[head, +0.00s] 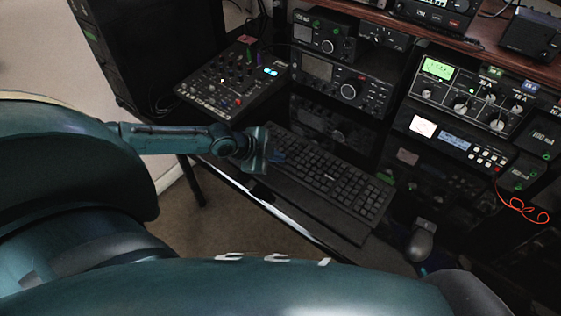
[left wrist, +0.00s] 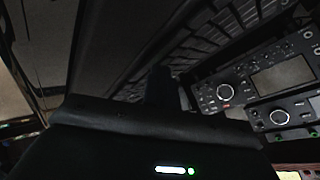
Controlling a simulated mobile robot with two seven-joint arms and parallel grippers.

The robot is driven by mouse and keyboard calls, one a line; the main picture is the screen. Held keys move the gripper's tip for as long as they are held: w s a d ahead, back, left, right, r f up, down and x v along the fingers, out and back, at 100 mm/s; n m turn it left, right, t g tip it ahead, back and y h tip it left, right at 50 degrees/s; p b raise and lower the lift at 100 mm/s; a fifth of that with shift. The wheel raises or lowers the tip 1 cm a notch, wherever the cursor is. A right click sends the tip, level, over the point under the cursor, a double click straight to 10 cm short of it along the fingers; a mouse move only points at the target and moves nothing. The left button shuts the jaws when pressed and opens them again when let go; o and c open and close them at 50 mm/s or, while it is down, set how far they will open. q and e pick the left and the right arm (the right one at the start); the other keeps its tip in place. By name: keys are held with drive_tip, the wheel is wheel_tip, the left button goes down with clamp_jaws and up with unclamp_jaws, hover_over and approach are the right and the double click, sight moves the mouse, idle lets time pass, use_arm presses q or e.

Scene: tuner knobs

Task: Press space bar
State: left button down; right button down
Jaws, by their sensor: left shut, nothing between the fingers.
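A black keyboard (head: 335,182) lies on the dark desk in the middle of the head view, slanting down to the right. Its space bar belongs to the near side, but I cannot make it out among the dark keys. My left gripper (head: 277,157) is shut and empty at the keyboard's left end, low over or beside the keys. I cannot tell whether it touches them. In the left wrist view the dark fingers (left wrist: 162,88) stick up in front of the keyboard (left wrist: 195,40), which is partly cut off. My right gripper is not in view.
A mixer (head: 225,88) stands left behind the keyboard. Radios (head: 345,80) and a tuner unit (head: 465,95) with knobs fill the back and right. A mouse (head: 420,243) lies right of the keyboard. An orange cable (head: 525,210) hangs at the right. The desk's front edge (head: 290,222) is close.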

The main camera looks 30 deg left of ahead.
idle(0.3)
use_arm(q)
drive_tip(key=shift+r+p, duration=0.55)
drive_tip(key=shift+r, duration=0.2)
wheel_tip(320, 180, up, 5)
drive_tip(key=p, duration=0.4)
idle(0.7)
